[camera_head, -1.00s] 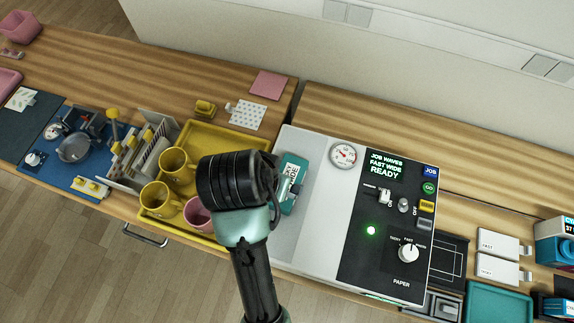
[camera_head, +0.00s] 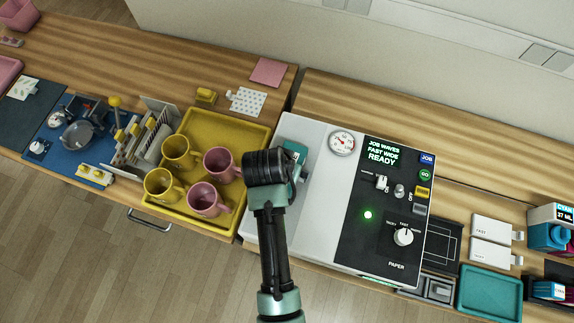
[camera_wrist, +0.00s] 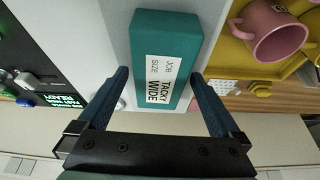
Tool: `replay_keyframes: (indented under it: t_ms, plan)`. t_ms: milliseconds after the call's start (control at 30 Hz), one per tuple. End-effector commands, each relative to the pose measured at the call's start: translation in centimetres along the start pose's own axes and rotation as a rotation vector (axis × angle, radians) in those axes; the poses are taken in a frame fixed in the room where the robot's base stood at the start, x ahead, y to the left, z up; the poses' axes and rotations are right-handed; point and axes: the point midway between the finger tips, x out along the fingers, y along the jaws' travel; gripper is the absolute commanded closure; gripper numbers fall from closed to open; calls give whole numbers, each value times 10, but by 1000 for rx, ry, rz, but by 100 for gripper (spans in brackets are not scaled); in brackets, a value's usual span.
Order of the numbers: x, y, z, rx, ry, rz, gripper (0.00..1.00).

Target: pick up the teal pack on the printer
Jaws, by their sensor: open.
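The teal pack (camera_wrist: 172,32) lies on the white left part of the printer (camera_head: 317,190). Its white label reads "JOB SIZE TACKY WIDE" in the wrist view. My gripper (camera_wrist: 160,76) is open, with one blue finger to each side of the pack's label end in the wrist view. I see gaps beside the pack and no clear contact. How far the fingertips are above the printer top is hard to tell.
A yellow tray (camera_head: 226,133) with yellow and pink mugs stands left of the printer, close to my arm. The printer's dark control panel (camera_head: 377,215) with knobs and switches is to the right. The white printer top between pack and panel is clear.

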Motion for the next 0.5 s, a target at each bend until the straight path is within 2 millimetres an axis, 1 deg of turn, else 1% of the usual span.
replay_keyframes:
  t_ms: [100,333,367,500]
  plan:
    - [7,0,0,0,0,0,0]
    - [9,0,0,0,1,0,0]
    - [9,0,0,0,1,0,2]
    - [8,0,0,0,1,0,27]
